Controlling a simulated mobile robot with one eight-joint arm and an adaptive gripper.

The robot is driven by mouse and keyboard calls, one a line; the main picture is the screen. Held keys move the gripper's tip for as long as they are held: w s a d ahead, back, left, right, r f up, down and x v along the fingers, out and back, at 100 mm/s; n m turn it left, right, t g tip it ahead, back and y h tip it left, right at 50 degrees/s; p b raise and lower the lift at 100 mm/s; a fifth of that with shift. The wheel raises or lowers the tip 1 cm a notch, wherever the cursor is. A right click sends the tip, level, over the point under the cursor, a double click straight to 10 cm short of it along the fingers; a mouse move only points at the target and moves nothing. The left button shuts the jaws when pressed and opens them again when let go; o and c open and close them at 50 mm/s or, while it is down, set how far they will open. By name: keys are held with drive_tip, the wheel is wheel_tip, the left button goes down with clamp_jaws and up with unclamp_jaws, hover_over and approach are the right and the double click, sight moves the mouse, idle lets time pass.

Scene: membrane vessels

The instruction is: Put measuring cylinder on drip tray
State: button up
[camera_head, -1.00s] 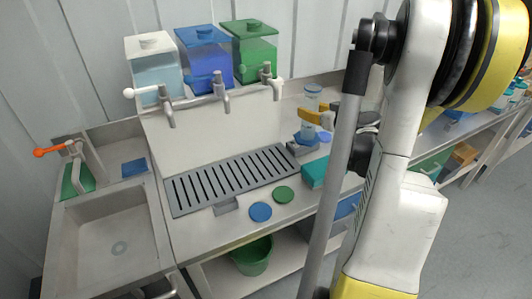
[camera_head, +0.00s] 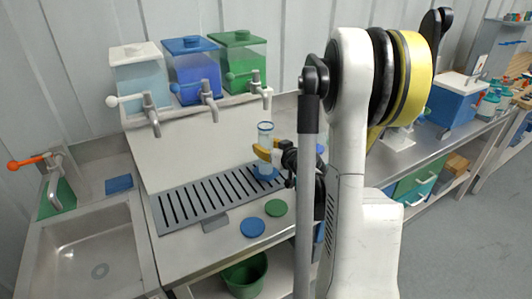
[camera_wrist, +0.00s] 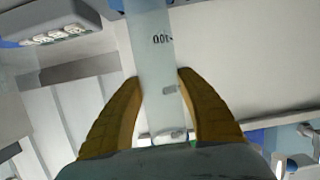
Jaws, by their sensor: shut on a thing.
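The measuring cylinder (camera_head: 265,133) is clear with a blue base and stands upright in my gripper (camera_head: 268,154). The yellow fingers are shut around its middle. Its blue base shows at the right end of the grey slotted drip tray (camera_head: 212,219); I cannot tell whether it touches the tray. In the wrist view the clear tube of the cylinder (camera_wrist: 150,55), with a printed mark, runs between the fingers of my gripper (camera_wrist: 160,85). The lower part of the cylinder is hidden there.
White, blue (camera_head: 195,75) and green (camera_head: 240,60) vessels with taps stand behind the tray. A blue disc (camera_head: 253,227) and a green disc (camera_head: 277,208) lie in front of it. A sink (camera_head: 90,250) is at the left. The tray's slotted middle is clear.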

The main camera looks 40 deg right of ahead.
drive_tip(key=shift+f, duration=0.45)
drive_tip(key=shift+f, duration=0.15)
drive_tip(key=o, duration=1.1)
drive_tip(key=shift+o, duration=0.2)
